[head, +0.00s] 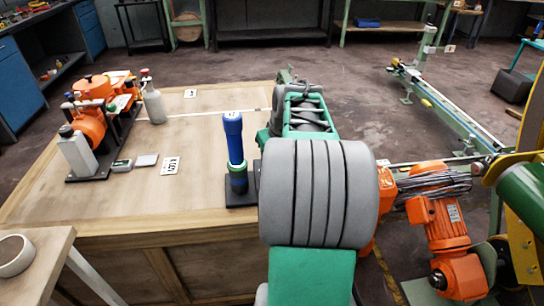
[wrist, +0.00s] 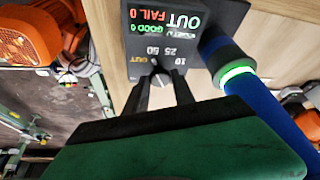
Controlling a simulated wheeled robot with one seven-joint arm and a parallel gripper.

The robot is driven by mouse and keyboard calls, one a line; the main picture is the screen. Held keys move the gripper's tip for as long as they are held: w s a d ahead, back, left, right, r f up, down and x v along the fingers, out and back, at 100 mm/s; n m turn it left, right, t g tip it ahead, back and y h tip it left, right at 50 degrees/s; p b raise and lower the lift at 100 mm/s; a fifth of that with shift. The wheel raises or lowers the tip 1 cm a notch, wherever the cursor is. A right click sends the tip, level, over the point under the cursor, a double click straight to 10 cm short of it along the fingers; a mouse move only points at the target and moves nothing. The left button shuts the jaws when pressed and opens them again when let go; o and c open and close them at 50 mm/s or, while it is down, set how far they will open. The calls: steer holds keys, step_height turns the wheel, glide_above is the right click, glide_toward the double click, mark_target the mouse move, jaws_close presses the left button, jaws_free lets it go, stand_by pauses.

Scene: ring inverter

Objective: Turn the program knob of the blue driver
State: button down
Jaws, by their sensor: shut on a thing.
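The blue driver (head: 234,140) stands upright in a dark holder on the wooden table, just left of my arm in the head view. In the wrist view its blue body (wrist: 272,108) and a glowing green ring show at the right. Beside it is a dark control box (wrist: 183,45) with printed lettering, including "OUT", "GOOD 0" and "FAIL 0", and the dial marks 10, 25, 50 and OUT. My gripper (wrist: 158,76) has its two dark fingers at the small program knob (wrist: 155,64) below the marks, shut on it. The fingers partly hide the knob. In the head view my arm hides the gripper.
Orange machinery (head: 90,120), a grey bottle (head: 153,105) and a white label card (head: 170,166) are on the left of the wooden table (head: 120,215). Orange motors (head: 437,225) stand to the right of my arm. The table's middle is mostly clear.

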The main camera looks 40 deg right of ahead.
steer(key=shift+m, duration=0.6)
steer(key=shift+h, duration=0.3)
steer(key=c, duration=1.1)
jaws_free()
steer(key=shift+o, duration=0.2)
steer(key=p+v, duration=0.1)
steer(key=v, duration=0.7)
steer(key=shift+w, duration=0.1)
